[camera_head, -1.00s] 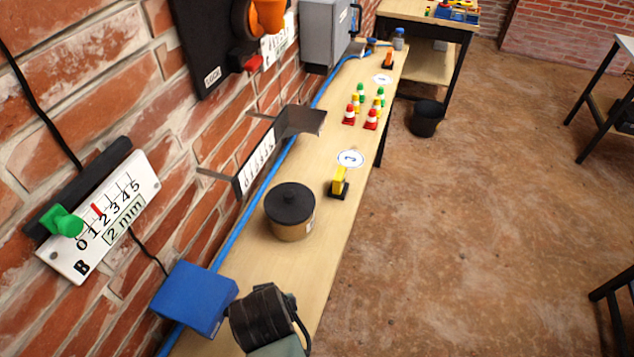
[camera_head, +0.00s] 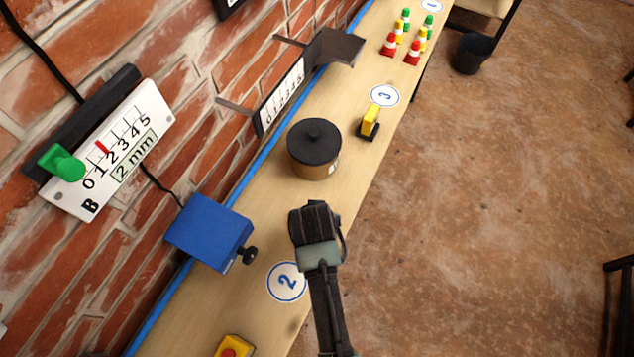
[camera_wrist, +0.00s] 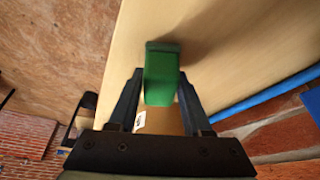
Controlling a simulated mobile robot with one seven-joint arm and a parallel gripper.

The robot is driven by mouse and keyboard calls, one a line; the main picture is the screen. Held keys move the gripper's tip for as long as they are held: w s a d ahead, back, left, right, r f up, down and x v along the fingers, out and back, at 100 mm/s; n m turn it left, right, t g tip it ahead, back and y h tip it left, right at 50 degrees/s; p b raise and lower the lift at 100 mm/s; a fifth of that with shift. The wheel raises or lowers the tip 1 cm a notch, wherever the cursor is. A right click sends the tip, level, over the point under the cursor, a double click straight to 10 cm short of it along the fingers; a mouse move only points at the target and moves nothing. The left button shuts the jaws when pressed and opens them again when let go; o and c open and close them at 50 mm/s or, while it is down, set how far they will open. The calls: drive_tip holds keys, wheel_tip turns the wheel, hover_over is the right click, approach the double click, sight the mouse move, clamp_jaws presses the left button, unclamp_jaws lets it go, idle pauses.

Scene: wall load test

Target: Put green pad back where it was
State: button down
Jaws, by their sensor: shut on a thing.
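The green pad (camera_wrist: 161,78) is a green block between the two fingers of my gripper (camera_wrist: 160,90) in the wrist view. The gripper is shut on it. The pad is over or close to the pale wooden bench top, with a shadow beside it; I cannot tell whether it touches. A tan surface shows between the fingers below the pad. In the head view, my dark wrist is over the bench in front of the black-lidded pot (camera_head: 315,148). The fingertips and pad are hidden there.
The blue box (camera_head: 210,232) with a black knob is left of my arm. The round label 2 (camera_head: 286,281) lies beside it. A yellow block (camera_head: 370,121) stands near label 3 (camera_head: 385,95). A bracket with a scale (camera_head: 290,90) juts from the brick wall. Small cones (camera_head: 412,52) stand farther back.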

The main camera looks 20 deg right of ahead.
drive_tip(key=shift+f, duration=0.5)
drive_tip(key=shift+f, duration=0.1)
drive_tip(key=shift+c, duration=1.7)
unclamp_jaws()
drive_tip(key=v, duration=1.2)
